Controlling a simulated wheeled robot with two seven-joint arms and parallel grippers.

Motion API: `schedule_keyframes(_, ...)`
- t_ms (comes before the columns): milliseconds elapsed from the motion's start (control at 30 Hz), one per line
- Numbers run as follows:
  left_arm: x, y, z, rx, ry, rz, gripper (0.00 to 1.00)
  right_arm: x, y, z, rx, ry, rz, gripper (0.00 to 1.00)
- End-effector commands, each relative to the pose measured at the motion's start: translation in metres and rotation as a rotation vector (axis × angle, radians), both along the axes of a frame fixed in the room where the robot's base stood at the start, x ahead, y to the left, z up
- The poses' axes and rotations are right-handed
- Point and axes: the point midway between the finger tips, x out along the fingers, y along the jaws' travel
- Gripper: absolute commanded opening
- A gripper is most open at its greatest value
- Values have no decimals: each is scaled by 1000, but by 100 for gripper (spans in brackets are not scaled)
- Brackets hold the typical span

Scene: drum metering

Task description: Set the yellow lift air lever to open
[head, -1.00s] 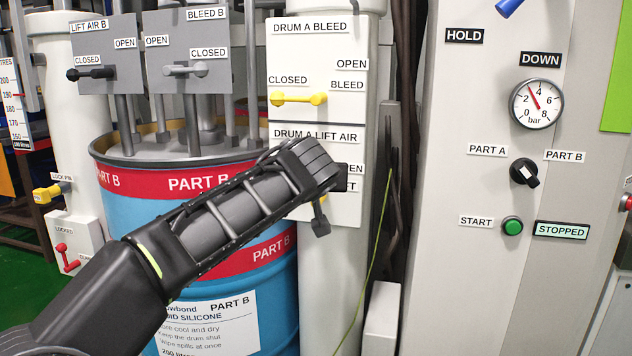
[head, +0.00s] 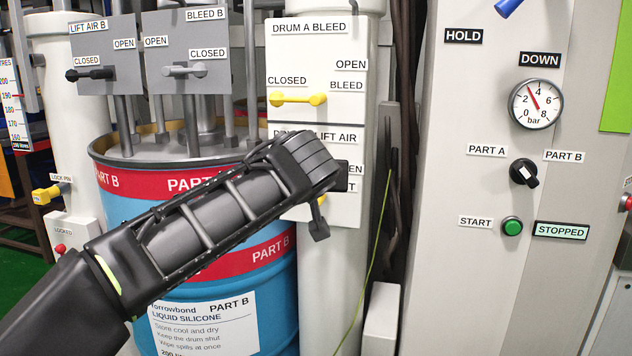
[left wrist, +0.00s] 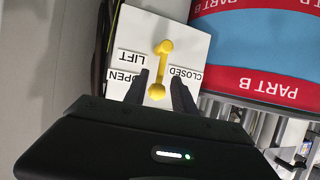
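The yellow lift air lever (left wrist: 161,68) is on the white drum A lift air panel (left wrist: 195,45), which appears upside down in the left wrist view. The lever runs nearly up and down in that view, between the OPEN and LIFT labels on the left and the CLOSED label on the right. My left gripper (left wrist: 158,92) is open, with one finger on each side of the lever's near end; I cannot tell whether they touch it. In the head view my left gripper (head: 319,228) covers most of the lever, and only a bit of yellow shows. My right gripper is not in view.
The yellow drum A bleed lever (head: 298,99) lies level just above my left wrist. The blue part B drum (head: 130,195) stands behind my left forearm. A green cable (head: 377,240) hangs right of the panel, and a grey control cabinet (head: 460,290) stands further right.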

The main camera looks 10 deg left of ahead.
Motion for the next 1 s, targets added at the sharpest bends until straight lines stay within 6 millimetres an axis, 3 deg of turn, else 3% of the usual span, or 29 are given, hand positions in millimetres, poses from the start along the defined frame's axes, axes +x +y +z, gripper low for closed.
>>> schedule_keyframes(233,-28,-5,12,2,-1,-2,32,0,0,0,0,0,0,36)
schedule_keyframes(667,-28,-7,6,5,10,-8,32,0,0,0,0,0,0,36)
schedule_keyframes(767,-22,-13,-13,15,41,-30,32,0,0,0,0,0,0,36)
schedule_keyframes(867,-13,-26,-52,32,101,-76,32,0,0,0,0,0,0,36)
schedule_keyframes(967,-3,-42,-111,47,191,-144,32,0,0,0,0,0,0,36)
schedule_keyframes(1000,-1,-49,-140,49,234,-174,32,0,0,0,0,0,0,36)
